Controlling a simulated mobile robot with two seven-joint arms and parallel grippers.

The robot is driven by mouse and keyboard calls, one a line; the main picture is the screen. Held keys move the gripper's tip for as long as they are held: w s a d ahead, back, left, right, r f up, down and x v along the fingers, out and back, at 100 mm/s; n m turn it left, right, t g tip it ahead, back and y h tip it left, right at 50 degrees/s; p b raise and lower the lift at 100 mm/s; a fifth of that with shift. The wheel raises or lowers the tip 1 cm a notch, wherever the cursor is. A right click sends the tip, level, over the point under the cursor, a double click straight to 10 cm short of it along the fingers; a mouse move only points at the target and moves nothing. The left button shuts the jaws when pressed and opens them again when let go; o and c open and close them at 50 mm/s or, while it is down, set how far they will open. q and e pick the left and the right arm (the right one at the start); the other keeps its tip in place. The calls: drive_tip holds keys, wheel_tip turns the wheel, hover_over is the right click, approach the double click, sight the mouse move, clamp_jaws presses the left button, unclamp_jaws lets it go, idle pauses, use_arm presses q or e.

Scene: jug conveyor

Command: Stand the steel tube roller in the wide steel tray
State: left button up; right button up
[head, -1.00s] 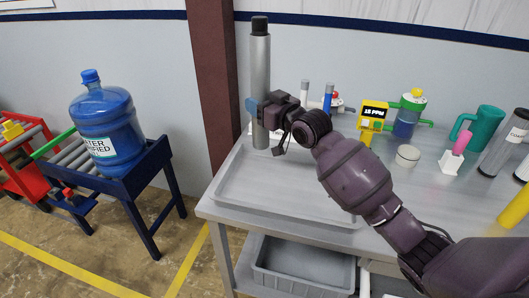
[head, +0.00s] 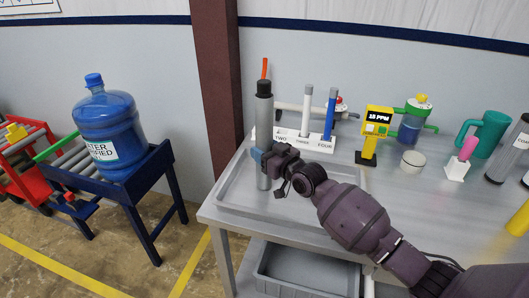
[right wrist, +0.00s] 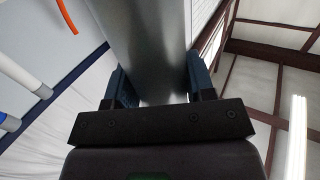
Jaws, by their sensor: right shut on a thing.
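The steel tube roller (head: 263,118) is a long grey tube with a black cap, upright in the head view. My right gripper (head: 262,158) is shut on its lower part, with blue fingers on either side. In the right wrist view the tube (right wrist: 150,45) runs between the two fingers (right wrist: 160,80). The wide steel tray (head: 300,207) lies on the table's left part, shallow and low-rimmed. The tube's lower end shows below the gripper, over the tray; I cannot tell whether it touches the tray floor. My left gripper is not in view.
Behind the tray stands a white numbered rack (head: 303,140) with several upright tubes. Right of it are a yellow meter (head: 377,122), a round pot (head: 412,161) and a teal jug (head: 489,135). A blue water bottle (head: 107,128) is on the roller conveyor at left.

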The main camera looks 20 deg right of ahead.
drive_tip(key=shift+f, duration=0.2)
drive_tip(key=o, duration=0.8)
drive_tip(key=shift+f, duration=0.2)
drive_tip(key=o, duration=0.5)
drive_tip(key=shift+c, duration=0.2)
drive_tip(key=shift+r, duration=0.1)
drive_tip(key=shift+r, duration=0.2)
drive_tip(key=v, duration=0.7)
drive_tip(key=shift+s, duration=0.25)
drive_tip(key=shift+d, duration=0.1)
